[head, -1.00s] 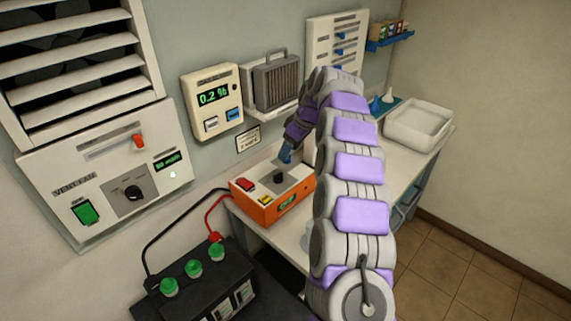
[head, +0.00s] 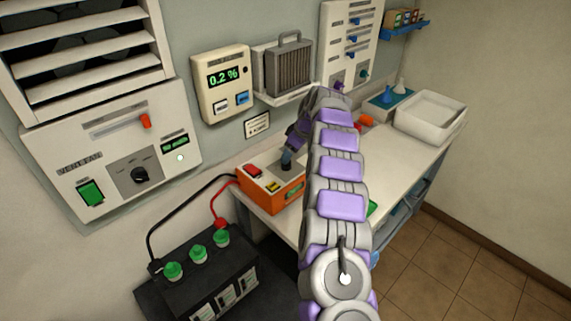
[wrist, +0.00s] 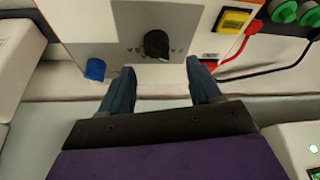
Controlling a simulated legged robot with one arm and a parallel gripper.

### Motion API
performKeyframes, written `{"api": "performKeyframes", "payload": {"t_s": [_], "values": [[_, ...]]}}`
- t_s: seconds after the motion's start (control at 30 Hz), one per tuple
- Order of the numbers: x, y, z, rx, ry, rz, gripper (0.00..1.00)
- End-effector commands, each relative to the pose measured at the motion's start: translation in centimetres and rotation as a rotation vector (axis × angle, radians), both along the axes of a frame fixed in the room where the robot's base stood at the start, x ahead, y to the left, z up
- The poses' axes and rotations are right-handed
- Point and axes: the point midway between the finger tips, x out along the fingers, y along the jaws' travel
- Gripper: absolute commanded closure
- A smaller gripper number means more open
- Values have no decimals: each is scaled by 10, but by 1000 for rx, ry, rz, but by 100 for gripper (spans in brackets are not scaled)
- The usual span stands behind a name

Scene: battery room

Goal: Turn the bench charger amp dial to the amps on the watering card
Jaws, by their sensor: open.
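The orange bench charger (head: 272,203) stands on the bench end nearest me, with a red and a yellow button on its top. Its black amp dial (wrist: 156,45) sits on a grey plate in the wrist view. My gripper (head: 287,158) is above the dial in the head view. In the wrist view my gripper (wrist: 158,82) is open, its two blue-grey fingers spread to either side just short of the dial, with nothing between them. A small card (head: 257,125) hangs on the wall behind the charger; its print is too small to read.
A black battery (head: 205,275) with green caps stands in front, its red and black leads running to the charger. A vent fan panel (head: 115,165) and a meter reading 0.2 % (head: 222,85) are on the wall. A white tray (head: 430,118) sits at the bench's far end.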

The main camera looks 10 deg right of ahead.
Motion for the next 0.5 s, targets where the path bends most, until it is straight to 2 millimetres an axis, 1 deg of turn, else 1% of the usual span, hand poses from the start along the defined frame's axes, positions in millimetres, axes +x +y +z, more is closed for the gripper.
{"api": "performKeyframes", "payload": {"t_s": [0.03,0.2,0.33,0.5], "values": [[2,3,-12,0,3,1,37],[8,8,-38,1,6,0,37],[12,15,-49,1,4,2,37],[14,17,-54,0,3,1,37]]}}
